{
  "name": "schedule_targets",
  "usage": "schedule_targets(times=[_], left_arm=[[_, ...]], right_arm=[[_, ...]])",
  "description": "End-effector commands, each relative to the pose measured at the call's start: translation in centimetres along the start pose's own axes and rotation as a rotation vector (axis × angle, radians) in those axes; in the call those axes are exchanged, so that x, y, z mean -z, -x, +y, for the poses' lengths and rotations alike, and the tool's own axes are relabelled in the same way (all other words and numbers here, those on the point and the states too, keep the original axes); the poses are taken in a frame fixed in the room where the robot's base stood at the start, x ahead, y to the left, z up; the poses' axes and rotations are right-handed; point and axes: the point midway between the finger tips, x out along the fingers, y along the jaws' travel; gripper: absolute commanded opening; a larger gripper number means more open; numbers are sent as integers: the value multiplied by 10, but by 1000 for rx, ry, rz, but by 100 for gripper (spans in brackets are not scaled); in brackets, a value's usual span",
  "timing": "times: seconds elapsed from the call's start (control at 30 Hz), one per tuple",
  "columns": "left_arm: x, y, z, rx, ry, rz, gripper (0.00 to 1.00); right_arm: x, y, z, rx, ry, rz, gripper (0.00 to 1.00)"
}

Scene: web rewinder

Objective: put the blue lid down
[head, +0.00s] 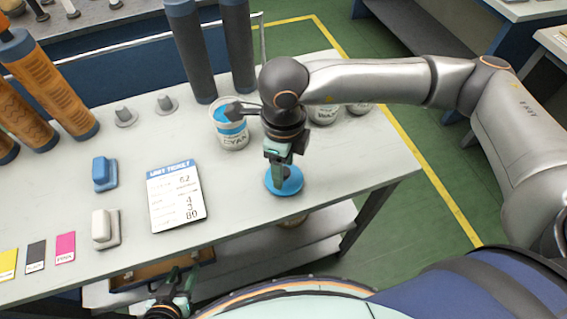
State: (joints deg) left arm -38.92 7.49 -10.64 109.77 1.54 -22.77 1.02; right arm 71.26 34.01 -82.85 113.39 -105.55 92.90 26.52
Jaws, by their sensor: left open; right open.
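The blue lid (284,187) appears to lie flat on the grey table near its front right. My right gripper (285,170) points straight down over the lid, with its fingers open at the lid's middle. The fingers hide part of the lid, and I cannot tell whether they touch it. A white tub labelled CYAN (233,138), with blue inside, stands open to the left behind the lid. My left gripper (183,283) is open and empty, low in front of the table's front edge.
The table (245,195) is bare around the lid. A white sign (175,196) lies to the left, near blue (104,174) and white (104,229) blocks. Dark rollers (190,50) stand behind the tub. More white tubs (322,113) stand behind my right arm.

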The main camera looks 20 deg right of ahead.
Motion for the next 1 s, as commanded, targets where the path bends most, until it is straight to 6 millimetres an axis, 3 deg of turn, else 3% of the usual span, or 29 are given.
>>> schedule_targets(times=[0.53,0.7,1.0], left_arm=[[0,0,-1,1,0,3,50],[0,0,-1,2,0,3,50],[0,0,-1,2,0,2,50]], right_arm=[[-1,104,0,2,0,-2,59],[0,119,0,1,-1,-1,59],[0,121,0,0,0,0,59]])
